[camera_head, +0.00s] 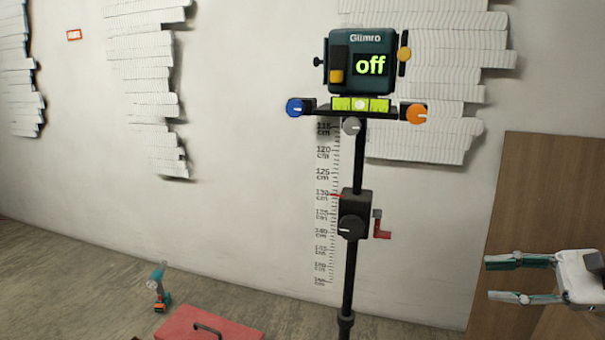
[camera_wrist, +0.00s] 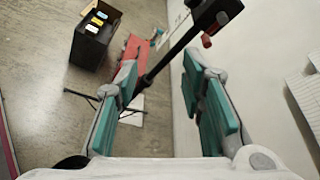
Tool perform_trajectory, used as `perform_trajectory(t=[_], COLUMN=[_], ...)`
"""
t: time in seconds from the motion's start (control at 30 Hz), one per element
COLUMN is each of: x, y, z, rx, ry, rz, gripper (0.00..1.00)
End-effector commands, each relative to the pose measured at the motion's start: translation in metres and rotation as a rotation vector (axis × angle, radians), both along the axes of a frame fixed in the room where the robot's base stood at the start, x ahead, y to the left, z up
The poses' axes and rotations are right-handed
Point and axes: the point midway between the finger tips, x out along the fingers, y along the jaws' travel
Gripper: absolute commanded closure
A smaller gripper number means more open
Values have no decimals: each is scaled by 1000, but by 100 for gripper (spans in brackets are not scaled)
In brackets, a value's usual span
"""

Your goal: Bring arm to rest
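My gripper (camera_head: 505,279) is at the lower right of the head view, pointing left, with its two teal-padded fingers apart and nothing between them. In the wrist view my gripper (camera_wrist: 160,90) is also open. A black stand (camera_head: 351,265) with a dark "Glimro" device (camera_head: 362,62) on top is left of my gripper in the head view, clear of its fingers. The device's screen reads "off". The stand's pole (camera_wrist: 180,50) appears beyond the fingertips in the wrist view; the gripper does not hold it.
A red toolbox (camera_head: 210,325) and a teal drill (camera_head: 160,288) are on the floor at lower left. A black box with coloured labels (camera_wrist: 95,38) stands on the floor. A wooden panel (camera_head: 545,190) leans at the right. White reliefs (camera_head: 150,85) cover parts of the wall.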

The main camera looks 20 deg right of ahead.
Motion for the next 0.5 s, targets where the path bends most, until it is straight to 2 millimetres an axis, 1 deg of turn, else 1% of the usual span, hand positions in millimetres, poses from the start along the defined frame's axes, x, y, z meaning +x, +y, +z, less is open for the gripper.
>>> perform_trajectory(t=[0.27, 0.37, 0.5], x=[9, 11, 15], y=[30, 45, 71], z=[8, 11, 17], rx=[-56, -84, -139], ry=[32, 46, 71], rz=[101, 150, 240], gripper=[64, 64, 64])
